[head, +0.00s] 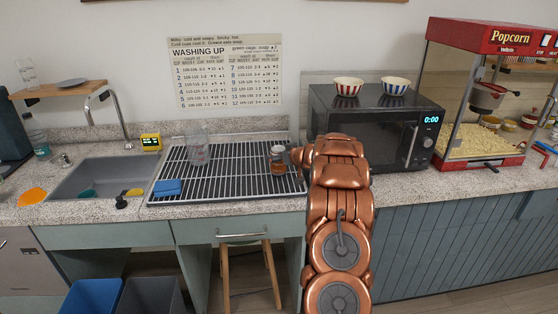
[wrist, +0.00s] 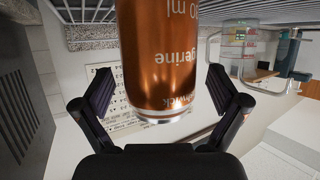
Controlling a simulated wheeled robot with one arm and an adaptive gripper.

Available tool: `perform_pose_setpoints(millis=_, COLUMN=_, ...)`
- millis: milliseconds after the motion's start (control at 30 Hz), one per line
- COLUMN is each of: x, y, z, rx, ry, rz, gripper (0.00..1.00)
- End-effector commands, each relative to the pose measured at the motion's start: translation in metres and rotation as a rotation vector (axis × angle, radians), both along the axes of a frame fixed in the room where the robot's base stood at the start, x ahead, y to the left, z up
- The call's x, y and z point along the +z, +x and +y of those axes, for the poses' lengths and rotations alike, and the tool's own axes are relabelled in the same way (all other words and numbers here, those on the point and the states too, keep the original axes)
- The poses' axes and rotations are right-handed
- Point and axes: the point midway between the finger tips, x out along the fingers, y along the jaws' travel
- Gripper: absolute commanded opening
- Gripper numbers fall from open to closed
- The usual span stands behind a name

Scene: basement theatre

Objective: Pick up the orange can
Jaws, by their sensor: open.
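The orange can (wrist: 160,60) fills the middle of the wrist view, its silver-rimmed end toward my palm side of the picture and its other end cut off by the top edge. Its printed label reads upside down. My gripper (wrist: 163,92) is open, with one dark finger on each side of the can and a visible gap on both sides. In the head view the orange can (head: 278,167) is small, on the dark drying rack (head: 225,180), just left of the end of my copper arm. My fingers are hard to make out there.
A clear pitcher (head: 197,150) stands on the rack to the left, and a blue sponge (head: 168,187) lies at its front left. A black microwave (head: 365,125) with two striped bowls stands close on the right. The sink (head: 100,178) is further left.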

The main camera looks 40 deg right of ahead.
Motion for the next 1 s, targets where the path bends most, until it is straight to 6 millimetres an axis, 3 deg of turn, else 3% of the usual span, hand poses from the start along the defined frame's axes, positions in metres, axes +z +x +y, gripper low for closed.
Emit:
perform_pose_setpoints(millis=233, x=-0.0004, y=0.0009, z=-0.0002, rx=0.0, ry=0.0, rz=-0.001, gripper=0.96)
perform_pose_setpoints(millis=667, x=-0.0005, y=0.0007, z=-0.0003, rx=0.0, ry=0.001, rz=-0.001, gripper=0.51)
perform_pose_setpoints(millis=1000, x=0.0018, y=0.0006, z=-0.0005, rx=0.0, ry=0.0, rz=-0.001, gripper=0.51)
